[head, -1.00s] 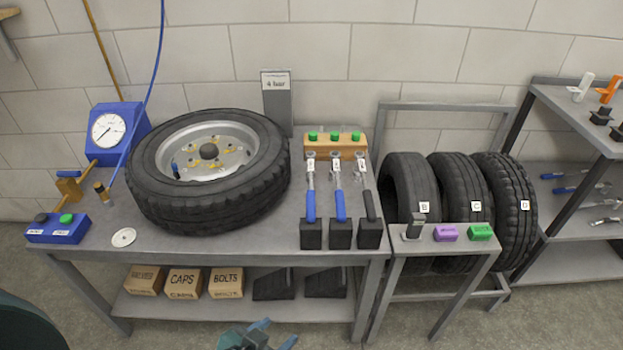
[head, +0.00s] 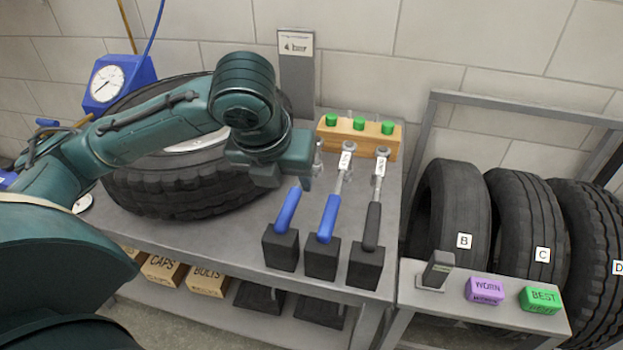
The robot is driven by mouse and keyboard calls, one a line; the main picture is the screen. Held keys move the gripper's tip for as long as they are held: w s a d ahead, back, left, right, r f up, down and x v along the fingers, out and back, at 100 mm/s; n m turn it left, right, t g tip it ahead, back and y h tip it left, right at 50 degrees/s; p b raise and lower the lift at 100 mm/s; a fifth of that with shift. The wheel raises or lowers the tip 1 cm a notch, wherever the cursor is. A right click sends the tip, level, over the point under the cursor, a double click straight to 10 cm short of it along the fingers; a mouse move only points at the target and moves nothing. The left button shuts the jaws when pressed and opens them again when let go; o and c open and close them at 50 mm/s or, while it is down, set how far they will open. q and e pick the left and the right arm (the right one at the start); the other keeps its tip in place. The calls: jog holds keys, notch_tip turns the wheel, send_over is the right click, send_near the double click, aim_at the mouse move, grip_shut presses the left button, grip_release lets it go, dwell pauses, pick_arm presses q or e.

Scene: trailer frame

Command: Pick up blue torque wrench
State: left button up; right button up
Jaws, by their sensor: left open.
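Three torque wrenches lean in a row on the bench, each with its handle end at a black block. The left wrench has a blue handle (head: 288,210), and its upper part is mostly hidden behind my gripper. The middle wrench also has a blue handle (head: 328,218) and a white tag. The right wrench has a black handle (head: 372,228). My left gripper (head: 283,181) is open and empty, pointing down just above and left of the left blue handle. I cannot tell whether it touches that wrench. My right gripper is out of view.
A wooden block (head: 382,143) with green knobs stands behind the wrenches. A large tyre (head: 185,185) lies left, partly behind my arm. A gauge box (head: 140,76) is beyond it. Standing tyres (head: 452,215) and a small stand with purple (head: 485,290) and green (head: 541,299) blocks are right.

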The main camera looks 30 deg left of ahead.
aim_at(289, 204)
pick_arm(q)
jog(key=b+x, duration=0.1)
jog(key=x, duration=0.2)
jog(key=a+b+x, duration=0.1)
jog(key=x, duration=0.3)
jog(key=shift+a+f+b, duration=0.2)
jog(key=shift+f+b, duration=0.1)
jog(key=shift+b, duration=0.1)
jog(key=shift+m, duration=0.3)
jog(key=x, duration=0.1)
jog(key=b+x, duration=0.1)
jog(key=x, duration=0.1)
jog(key=b+x, duration=0.1)
jog(key=x, duration=0.1)
jog(key=shift+s+a+f, duration=0.1)
jog(key=shift+s+a, duration=0.15)
jog(key=shift+a, duration=0.05)
jog(key=c, duration=1.1)
jog(key=shift+w, duration=0.1)
grip_shut()
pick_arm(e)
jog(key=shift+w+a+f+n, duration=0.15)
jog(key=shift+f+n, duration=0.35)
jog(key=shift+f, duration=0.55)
